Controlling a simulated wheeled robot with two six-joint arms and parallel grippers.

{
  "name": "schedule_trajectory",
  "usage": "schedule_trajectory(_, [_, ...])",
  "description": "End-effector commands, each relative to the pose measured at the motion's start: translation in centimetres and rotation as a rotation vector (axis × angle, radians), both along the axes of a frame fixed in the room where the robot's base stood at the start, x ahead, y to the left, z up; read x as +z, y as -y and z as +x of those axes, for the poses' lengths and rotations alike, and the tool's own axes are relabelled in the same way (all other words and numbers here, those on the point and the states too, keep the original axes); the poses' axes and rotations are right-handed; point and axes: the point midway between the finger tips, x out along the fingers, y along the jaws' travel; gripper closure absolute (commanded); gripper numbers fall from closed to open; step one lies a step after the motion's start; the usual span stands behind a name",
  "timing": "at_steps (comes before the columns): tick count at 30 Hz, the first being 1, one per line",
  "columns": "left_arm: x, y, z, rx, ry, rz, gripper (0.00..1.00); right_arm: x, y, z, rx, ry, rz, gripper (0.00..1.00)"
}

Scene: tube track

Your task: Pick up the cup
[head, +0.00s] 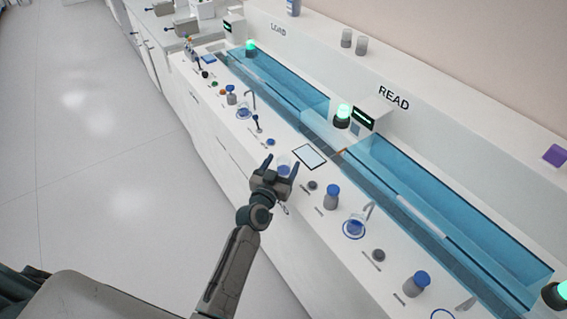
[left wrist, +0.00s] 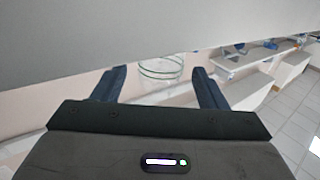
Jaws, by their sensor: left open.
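The cup (head: 284,159) is small and clear, and stands on the white counter just beyond my left gripper. In the left wrist view the clear cup (left wrist: 161,67) shows between the two dark fingers, with space on either side. My left gripper (head: 281,165) is open, with its fingers pointing at the cup; it also shows in the left wrist view (left wrist: 160,78). The fingers look apart from the cup, and I cannot tell how far it lies between them. My right gripper is not in view.
A tablet-like panel (head: 309,157) lies just behind the cup. A blue-capped bottle (head: 332,197) and a dark round lid (head: 312,185) stand to the right. Blue clear-walled troughs (head: 440,220) run along the back. Open floor (head: 100,160) lies left of the counter.

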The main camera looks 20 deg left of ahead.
Motion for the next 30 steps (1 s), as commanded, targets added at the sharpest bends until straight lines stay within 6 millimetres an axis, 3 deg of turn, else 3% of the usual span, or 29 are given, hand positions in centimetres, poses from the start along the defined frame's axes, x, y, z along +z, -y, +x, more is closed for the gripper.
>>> schedule_trajectory(3, [-0.08,0.13,1.34,0.0,0.0,-0.001,0.34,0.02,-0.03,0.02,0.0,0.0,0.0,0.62])
schedule_trajectory(11, [-0.16,0.15,1.65,0.0,-0.001,0.0,0.34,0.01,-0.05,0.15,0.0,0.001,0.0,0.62])
schedule_trajectory(14, [-0.15,0.15,1.64,0.0,-0.001,0.0,0.47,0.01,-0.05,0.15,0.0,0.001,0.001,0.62])
schedule_trajectory(19, [-0.16,0.14,1.63,0.0,-0.001,0.0,0.81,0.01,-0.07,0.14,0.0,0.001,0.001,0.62])
schedule_trajectory(30, [0.12,0.11,1.72,0.0,-0.001,0.0,0.82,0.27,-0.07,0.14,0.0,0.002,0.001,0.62])
